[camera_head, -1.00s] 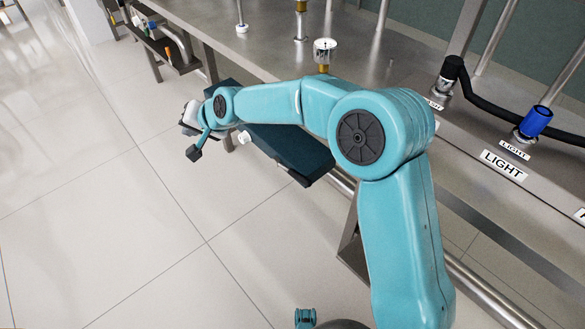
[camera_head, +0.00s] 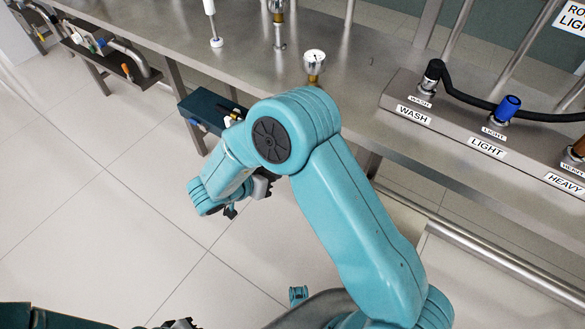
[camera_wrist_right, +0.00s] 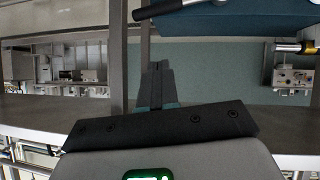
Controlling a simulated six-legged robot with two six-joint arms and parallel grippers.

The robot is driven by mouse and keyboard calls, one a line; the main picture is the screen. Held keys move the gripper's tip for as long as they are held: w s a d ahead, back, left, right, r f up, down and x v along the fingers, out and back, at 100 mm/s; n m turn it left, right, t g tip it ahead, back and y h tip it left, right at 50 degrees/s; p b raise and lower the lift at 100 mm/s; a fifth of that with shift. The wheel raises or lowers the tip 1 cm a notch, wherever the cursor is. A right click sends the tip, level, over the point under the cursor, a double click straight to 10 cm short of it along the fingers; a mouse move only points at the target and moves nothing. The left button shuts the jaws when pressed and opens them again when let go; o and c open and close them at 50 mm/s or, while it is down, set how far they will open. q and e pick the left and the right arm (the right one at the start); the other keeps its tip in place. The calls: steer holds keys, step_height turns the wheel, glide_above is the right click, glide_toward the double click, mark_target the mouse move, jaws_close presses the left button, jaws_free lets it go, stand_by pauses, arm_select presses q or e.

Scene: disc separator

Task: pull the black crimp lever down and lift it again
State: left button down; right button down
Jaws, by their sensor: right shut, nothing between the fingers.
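A black bar that looks like the crimp lever (camera_wrist_right: 170,9) crosses the top of the right wrist view, beside a dark blue-teal box (camera_wrist_right: 235,22). In the head view this box (camera_head: 200,108) is at the bench's front edge; the lever is not clear there. My right gripper (camera_wrist_right: 160,72) is shut and empty, below the lever in its wrist view and apart from it. In the head view my bent right arm mostly hides that gripper. My left gripper (camera_head: 180,324) barely shows at the bottom edge, cut off, its fingers unclear.
The steel bench (camera_head: 350,100) runs across the back. A gauge (camera_head: 314,62) stands on it, with a black hose (camera_head: 480,100) and a blue fitting (camera_head: 508,107) at right. A tool tray (camera_head: 110,58) hangs at far left. The tiled floor (camera_head: 90,230) is clear.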

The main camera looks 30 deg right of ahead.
steer(key=w+d+f+b, duration=0.1)
steer(key=d+f+b, duration=0.1)
steer(key=d+f, duration=0.5)
steer(key=shift+d+f+n, duration=0.15)
steer(key=shift+f+n, duration=0.25)
steer(key=shift+f, duration=0.35)
steer(key=shift+w+t, duration=0.15)
steer(key=shift+t, duration=0.15)
